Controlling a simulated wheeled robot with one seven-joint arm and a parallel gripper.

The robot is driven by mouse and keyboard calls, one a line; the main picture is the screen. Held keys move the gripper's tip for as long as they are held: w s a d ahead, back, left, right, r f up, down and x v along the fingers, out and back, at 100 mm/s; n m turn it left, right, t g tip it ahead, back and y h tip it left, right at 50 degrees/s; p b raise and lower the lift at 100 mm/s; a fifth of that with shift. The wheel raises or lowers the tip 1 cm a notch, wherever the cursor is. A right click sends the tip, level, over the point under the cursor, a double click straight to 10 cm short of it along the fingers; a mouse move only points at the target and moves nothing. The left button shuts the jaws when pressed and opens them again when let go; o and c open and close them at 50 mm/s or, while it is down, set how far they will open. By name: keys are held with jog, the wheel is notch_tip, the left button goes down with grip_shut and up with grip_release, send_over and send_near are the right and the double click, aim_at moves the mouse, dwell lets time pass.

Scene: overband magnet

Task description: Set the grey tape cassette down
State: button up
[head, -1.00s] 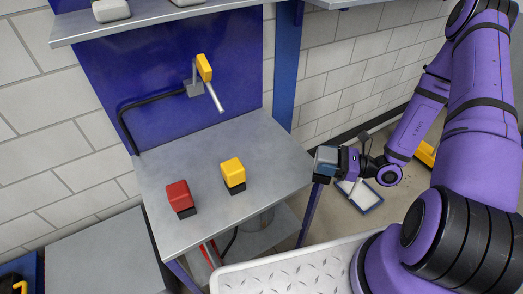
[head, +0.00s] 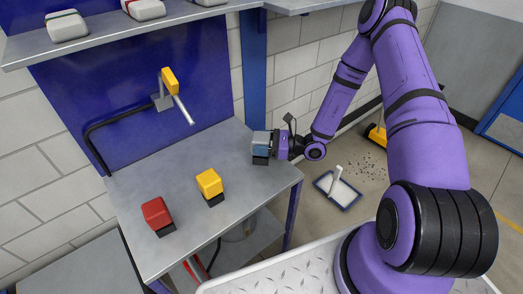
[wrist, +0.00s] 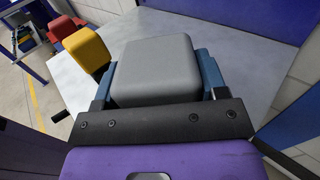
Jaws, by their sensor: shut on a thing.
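The grey tape cassette (wrist: 155,68) is a block with a grey top, held between the blue fingers of my gripper (head: 267,146) in the wrist view. In the head view the cassette (head: 260,139) shows its grey top and dark lower part at the right side of the grey metal bench (head: 235,172). My gripper is shut on it from the right. I cannot tell whether the cassette's underside touches the bench top.
A yellow block (head: 209,182) and a red block (head: 156,212), both with dark bases, stand on the bench to the left. A shelf (head: 130,40) with pale blocks hangs above. Bench top between yellow block and cassette is clear.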

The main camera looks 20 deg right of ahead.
jog(key=shift+s+f, duration=0.1)
jog(key=shift+f, duration=1.6)
jog(key=shift+f, duration=0.1)
jog(key=o, duration=1)
jog(key=shift+o, duration=0.2)
jog(key=shift+d, duration=0.15)
